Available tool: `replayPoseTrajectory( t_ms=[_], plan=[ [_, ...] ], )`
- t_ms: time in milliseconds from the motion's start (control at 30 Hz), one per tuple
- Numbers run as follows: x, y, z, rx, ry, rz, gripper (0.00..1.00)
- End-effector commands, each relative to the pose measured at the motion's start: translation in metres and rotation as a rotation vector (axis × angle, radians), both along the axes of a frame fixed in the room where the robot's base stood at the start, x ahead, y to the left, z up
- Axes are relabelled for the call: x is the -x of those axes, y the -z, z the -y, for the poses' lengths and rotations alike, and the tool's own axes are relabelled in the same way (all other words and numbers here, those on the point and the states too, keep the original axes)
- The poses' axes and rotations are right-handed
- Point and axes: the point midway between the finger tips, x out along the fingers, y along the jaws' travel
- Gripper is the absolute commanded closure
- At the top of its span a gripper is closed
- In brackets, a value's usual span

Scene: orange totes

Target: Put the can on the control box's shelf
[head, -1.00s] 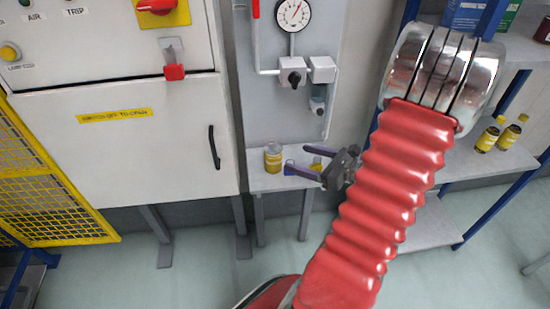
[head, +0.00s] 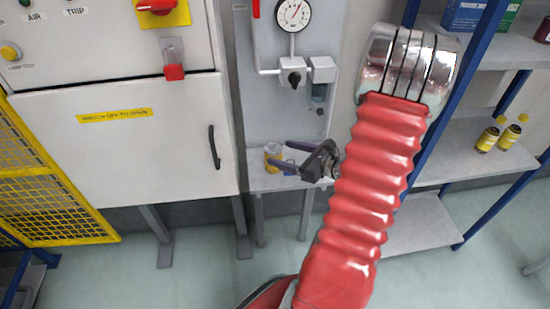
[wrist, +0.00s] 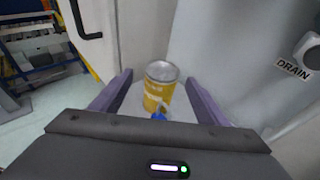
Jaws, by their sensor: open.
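A yellow can with a silver top (head: 272,154) stands upright on the small grey shelf (head: 268,183) below the gauge panel. In the wrist view the can (wrist: 160,85) stands between and beyond the two purple fingers. My gripper (head: 283,156) is open, its fingers reaching left toward the can. In the head view the fingertips overlap the can's right side; I cannot tell whether they touch it. A small blue item (head: 290,167) lies on the shelf next to the can, partly hidden by my gripper. It also shows in front of the can in the wrist view (wrist: 158,114).
A white control cabinet (head: 120,150) with a door handle stands at left. The panel behind the shelf carries a gauge (head: 293,12) and valves (head: 293,72). A blue-framed rack (head: 470,150) with yellow-capped bottles stands at right. A yellow mesh guard (head: 50,190) is at far left.

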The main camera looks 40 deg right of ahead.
Motion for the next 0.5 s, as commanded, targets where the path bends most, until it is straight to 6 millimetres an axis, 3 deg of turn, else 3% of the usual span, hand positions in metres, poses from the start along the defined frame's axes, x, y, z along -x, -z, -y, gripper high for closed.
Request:
replayPoseTrajectory(
  t_ms=[500],
  plan=[
    [-0.048, 0.009, -0.006, 0.0, -0.001, 0.0, 0.32]
  ],
)
